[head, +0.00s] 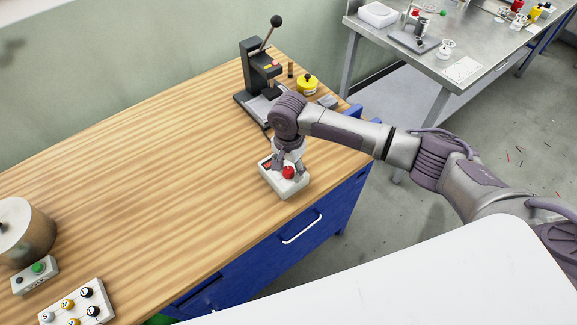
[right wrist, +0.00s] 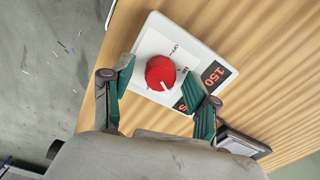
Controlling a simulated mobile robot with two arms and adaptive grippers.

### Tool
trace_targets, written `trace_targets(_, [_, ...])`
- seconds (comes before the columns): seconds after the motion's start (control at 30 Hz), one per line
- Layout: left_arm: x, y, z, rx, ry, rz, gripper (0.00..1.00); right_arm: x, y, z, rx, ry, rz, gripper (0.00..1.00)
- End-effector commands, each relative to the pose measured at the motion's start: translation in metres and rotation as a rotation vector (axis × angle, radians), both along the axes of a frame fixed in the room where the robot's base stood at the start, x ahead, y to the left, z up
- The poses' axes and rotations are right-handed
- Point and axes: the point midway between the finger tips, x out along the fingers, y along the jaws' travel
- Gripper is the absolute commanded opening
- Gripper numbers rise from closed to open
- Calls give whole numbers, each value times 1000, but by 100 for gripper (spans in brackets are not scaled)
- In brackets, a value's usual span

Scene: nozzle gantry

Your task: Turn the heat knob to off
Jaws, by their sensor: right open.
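A white control box (head: 288,191) sits near the front edge of the wooden bench. It carries a red round knob (head: 289,172). In the right wrist view the knob (right wrist: 159,72) has a white line on its lower part, pointing down, away from the printed OFF label (right wrist: 175,47) at its upper right. A dark display with red digits (right wrist: 216,75) reads 150, with a second line partly hidden. My right gripper (right wrist: 160,74) is open, pointing down over the box, its green-padded fingers on either side of the knob with visible gaps. My left gripper is not in view.
A black lever press (head: 262,68) and a yellow round tin (head: 307,85) stand behind my right arm. A metal cylinder (head: 24,232), a green-button box (head: 36,275) and a marked-knob block (head: 75,305) are at the left. The middle of the bench is clear.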

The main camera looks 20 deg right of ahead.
Motion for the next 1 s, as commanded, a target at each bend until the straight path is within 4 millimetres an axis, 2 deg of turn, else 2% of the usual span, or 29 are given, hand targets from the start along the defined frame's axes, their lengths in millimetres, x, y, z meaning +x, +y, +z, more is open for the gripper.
trace_targets(0.07, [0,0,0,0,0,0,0,0,0,0,0,0,0,59])
trace_targets(0.1, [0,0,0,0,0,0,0,0,0,0,0,0,0,56])
trace_targets(0.43, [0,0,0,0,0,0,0,0,0,0,0,0,0,1])
trace_targets(0.77, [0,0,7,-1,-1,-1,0,0,0,2,0,1,41,0])
trace_targets(1.0, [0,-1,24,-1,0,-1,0,-1,1,4,1,3,183,0])
